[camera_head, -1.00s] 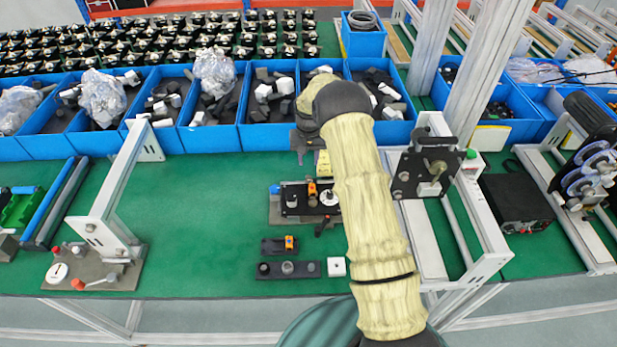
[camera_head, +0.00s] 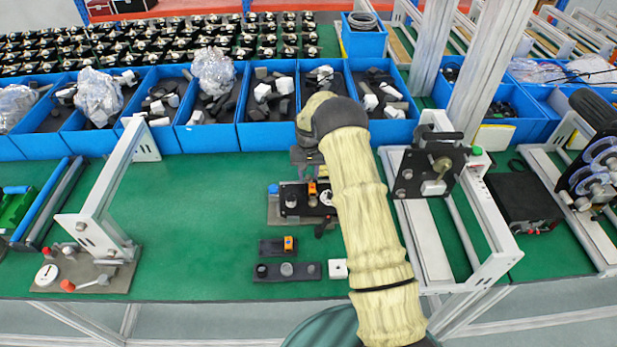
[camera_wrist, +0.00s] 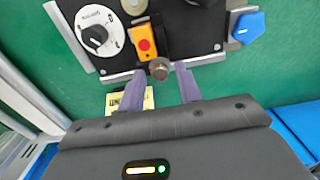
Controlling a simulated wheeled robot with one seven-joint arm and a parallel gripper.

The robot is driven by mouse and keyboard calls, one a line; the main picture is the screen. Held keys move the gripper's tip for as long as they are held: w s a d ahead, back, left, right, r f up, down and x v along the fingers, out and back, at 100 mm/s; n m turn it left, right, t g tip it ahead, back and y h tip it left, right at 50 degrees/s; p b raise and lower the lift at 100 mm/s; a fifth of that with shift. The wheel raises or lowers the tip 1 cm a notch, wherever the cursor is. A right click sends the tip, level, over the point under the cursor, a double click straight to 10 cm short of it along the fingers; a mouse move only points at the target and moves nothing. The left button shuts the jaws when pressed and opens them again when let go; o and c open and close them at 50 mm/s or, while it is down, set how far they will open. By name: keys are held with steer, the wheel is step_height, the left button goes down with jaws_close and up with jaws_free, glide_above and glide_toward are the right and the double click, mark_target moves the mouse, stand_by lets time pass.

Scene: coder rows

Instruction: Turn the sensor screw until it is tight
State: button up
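The sensor fixture is a black plate on a light base (camera_head: 272,212) at mid-table; in the wrist view its black plate (camera_wrist: 192,30) fills the top. The orange sensor (camera_wrist: 145,38) sits on it, and it also shows in the head view (camera_head: 312,188). The round metal sensor screw (camera_wrist: 160,70) is at the plate edge beside the sensor. My gripper (camera_wrist: 161,84) is open, its two fingers on either side of the screw with a gap to each; whether the tips reach its depth I cannot tell. In the head view my gripper (camera_head: 307,160) is over the fixture's far edge, hiding the screw.
A yellow label block (camera_wrist: 130,99) lies partly behind the left finger. A black dial (camera_wrist: 95,37) and a blue knob (camera_wrist: 248,27) flank the sensor. Blue bins (camera_head: 270,137) line the back. A white frame (camera_head: 415,215) stands to the right.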

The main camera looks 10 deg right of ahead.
stand_by(0.8)
jaws_close()
steer(key=m+b, duration=0.1)
steer(key=m, duration=0.3)
steer(key=shift+f, duration=0.1)
steer(key=m, duration=0.4)
steer(key=shift+m, duration=1.2)
